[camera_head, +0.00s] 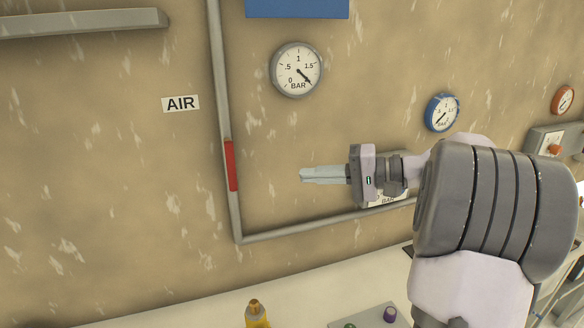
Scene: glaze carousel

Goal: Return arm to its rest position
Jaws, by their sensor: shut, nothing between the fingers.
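My gripper (303,175) is in the middle of the head view, pointing left. Its pale fingers are shut together with nothing between them. My arm (495,215) comes in from the lower right, with a large grey ribbed joint and a pale lower link. The gripper is in front of the wall, above the white counter, and appears apart from both. It partly covers a label reading BAR behind the wrist.
A pipe (222,100) with a red band runs down the wall and bends right behind my arm. A grey gauge (297,69), a blue gauge (442,112) and a red gauge (562,99) hang there. A yellow bottle (257,317) stands below on the white counter (190,310).

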